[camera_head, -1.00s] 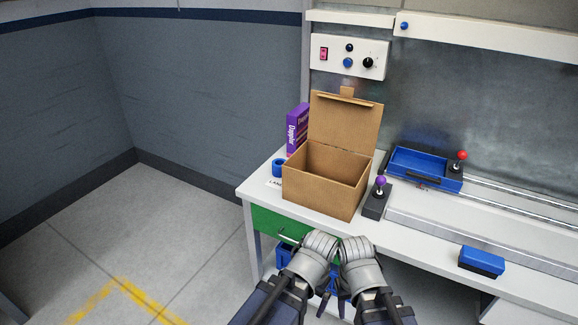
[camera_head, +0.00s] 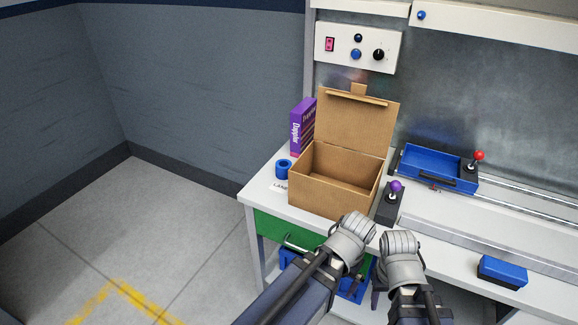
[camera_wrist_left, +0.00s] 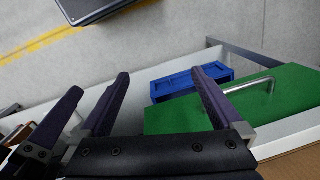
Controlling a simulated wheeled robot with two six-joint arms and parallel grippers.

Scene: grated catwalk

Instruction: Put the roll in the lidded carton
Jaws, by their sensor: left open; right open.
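The roll, a small blue ring (camera_head: 283,169), sits on the left part of the white workbench in the head view. The brown lidded carton (camera_head: 327,196) stands just right of it. Its lid (camera_head: 354,122) is raised at the back, and the visible inside looks empty. My left gripper (camera_head: 352,243) is in front of the bench's front edge, below the carton. In the left wrist view its purple fingers (camera_wrist_left: 160,78) are spread with nothing between them. My right gripper (camera_head: 399,262) is beside it, to the right, open; its fingertips are mostly hidden.
A purple box (camera_head: 302,126) stands behind the roll. A joystick with a purple knob (camera_head: 391,203) is right of the carton, and a blue tray (camera_head: 430,167) lies farther right. A green drawer (camera_head: 283,232) is under the bench top. The floor at left is clear.

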